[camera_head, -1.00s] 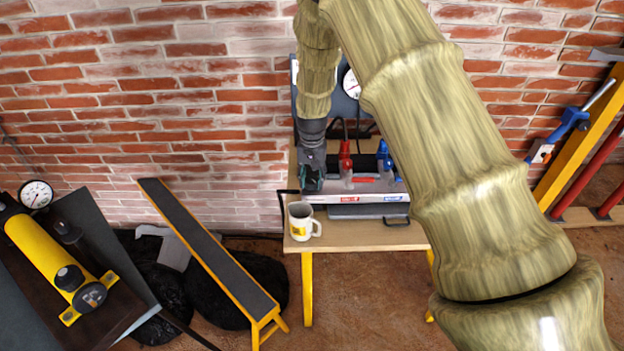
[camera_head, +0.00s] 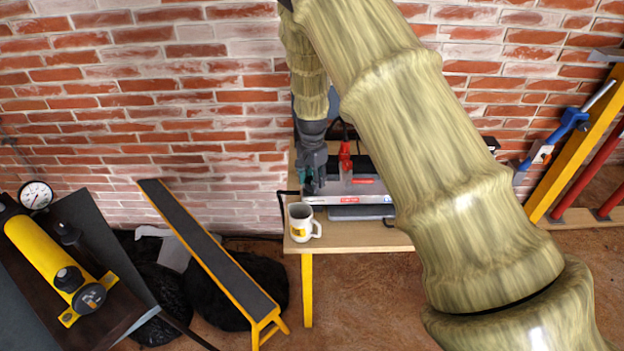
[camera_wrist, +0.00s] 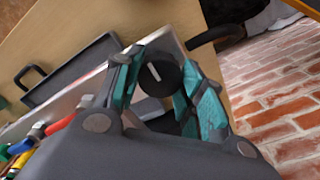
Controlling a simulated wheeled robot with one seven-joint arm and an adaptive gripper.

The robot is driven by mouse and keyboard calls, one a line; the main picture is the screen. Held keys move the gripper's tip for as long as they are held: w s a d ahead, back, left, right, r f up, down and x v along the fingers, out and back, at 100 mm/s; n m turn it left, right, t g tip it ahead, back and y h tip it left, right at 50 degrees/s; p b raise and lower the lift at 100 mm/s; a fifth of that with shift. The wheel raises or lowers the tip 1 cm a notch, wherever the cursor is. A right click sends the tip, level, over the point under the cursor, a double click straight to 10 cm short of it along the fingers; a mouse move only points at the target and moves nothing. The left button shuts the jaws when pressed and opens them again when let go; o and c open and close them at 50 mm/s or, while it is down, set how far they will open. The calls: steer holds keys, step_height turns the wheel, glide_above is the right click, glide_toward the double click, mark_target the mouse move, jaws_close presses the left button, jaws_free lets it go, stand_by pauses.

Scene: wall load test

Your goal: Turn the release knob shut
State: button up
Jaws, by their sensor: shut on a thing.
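The release knob (camera_wrist: 158,75) is black and round with a white line on its face. In the wrist view it sits between the teal fingers of my gripper (camera_wrist: 160,62), which are shut on it. In the head view my gripper (camera_head: 312,187) points down at the left end of the grey metal unit (camera_head: 350,188) on the bench. The knob itself is hidden there by the gripper. The white line runs slightly tilted from the picture's vertical in the wrist view.
A mug (camera_head: 302,222) stands at the front left of the wooden bench (camera_head: 360,238), close to my gripper. A red-handled valve (camera_head: 345,160) rises to its right. A brick wall (camera_head: 140,100) is behind. My arm covers the bench's right side.

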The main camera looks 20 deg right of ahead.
stand_by(0.4)
steer(key=o, duration=1)
steer(key=shift+o, duration=0.2)
step_height(320, 180, up, 12)
